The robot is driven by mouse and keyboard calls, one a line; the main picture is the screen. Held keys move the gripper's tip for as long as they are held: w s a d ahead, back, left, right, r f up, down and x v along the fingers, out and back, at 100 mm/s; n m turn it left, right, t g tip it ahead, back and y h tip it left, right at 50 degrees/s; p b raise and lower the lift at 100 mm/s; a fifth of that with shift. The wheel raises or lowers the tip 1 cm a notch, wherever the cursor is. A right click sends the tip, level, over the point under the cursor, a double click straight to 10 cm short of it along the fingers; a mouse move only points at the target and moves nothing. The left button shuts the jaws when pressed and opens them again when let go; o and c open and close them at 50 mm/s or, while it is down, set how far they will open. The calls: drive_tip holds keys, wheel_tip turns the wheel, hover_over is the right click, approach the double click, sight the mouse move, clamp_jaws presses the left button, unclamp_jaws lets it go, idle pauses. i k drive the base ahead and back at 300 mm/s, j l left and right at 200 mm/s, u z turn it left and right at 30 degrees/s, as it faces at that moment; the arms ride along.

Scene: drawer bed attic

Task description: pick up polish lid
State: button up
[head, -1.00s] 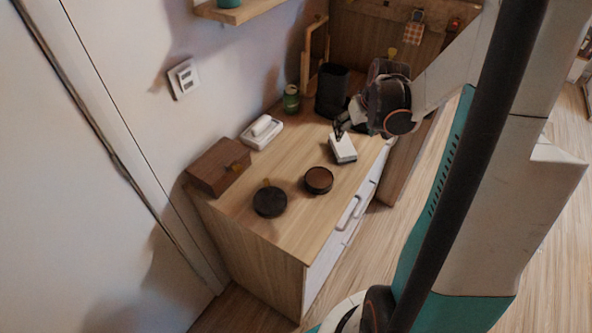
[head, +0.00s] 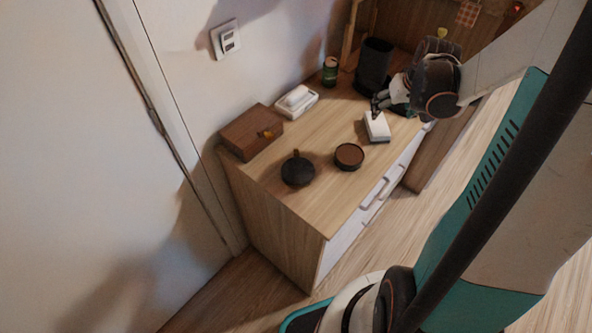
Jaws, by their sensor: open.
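A dark round lid (head: 298,170) with a small raised knob lies on the near part of the wooden dresser top (head: 275,195); it looks like the polish lid. Beside it, to the right and apart, is a round dark tin (head: 349,157) with a brown top or filling. My gripper (head: 378,104) is at the far right of the dresser top, above and behind a small white block (head: 377,127), well apart from the lid. It is open; its fingers are small and dark, and I see nothing held between them.
A brown wooden box (head: 250,132) and a white dish with a white bar (head: 297,101) stand along the wall. A green can (head: 330,71) and a black cylinder (head: 374,66) stand behind. White drawer fronts (head: 350,232) face right. The dresser top around the lid is mostly clear.

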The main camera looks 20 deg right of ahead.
sight(297, 173)
drive_tip(key=k+j+z, duration=0.1)
drive_tip(key=j+z, duration=0.15)
drive_tip(key=j, duration=0.2)
drive_tip(key=k+j+z, duration=0.25)
drive_tip(key=j, duration=0.15)
drive_tip(key=j+z, duration=0.3)
drive_tip(key=k+j, duration=0.05)
drive_tip(key=j, duration=0.05)
